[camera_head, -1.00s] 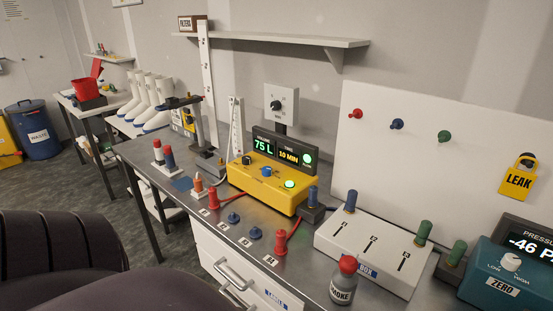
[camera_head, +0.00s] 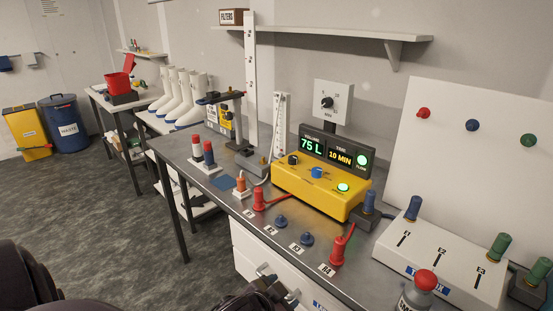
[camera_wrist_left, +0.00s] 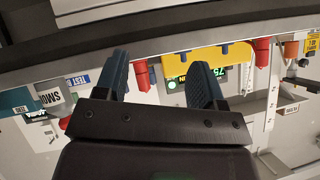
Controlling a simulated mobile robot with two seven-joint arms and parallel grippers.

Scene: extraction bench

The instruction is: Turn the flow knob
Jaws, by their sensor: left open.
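A yellow pump box (camera_head: 318,191) stands on the bench with a black knob (camera_head: 293,160) and a blue knob (camera_head: 317,172) on its face. Behind it, a pale panel on a post carries another black knob (camera_head: 327,103). I cannot read which knob is marked flow. My left gripper (camera_wrist_left: 161,78) is open and empty, with two blue fingers apart. In the left wrist view the yellow box (camera_wrist_left: 228,53) appears upside down beyond the fingers, partly hidden by one. In the head view dark parts of my left arm show at the bottom, near the drawers. My right gripper is not in view.
Red fittings (camera_head: 338,250) and small blue knobs (camera_head: 307,238) line the bench's front edge. A red-capped bottle (camera_head: 418,292) and a white box with slots (camera_head: 440,255) are at the right. A shelf (camera_head: 335,33) overhangs behind. Floor is clear at left.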

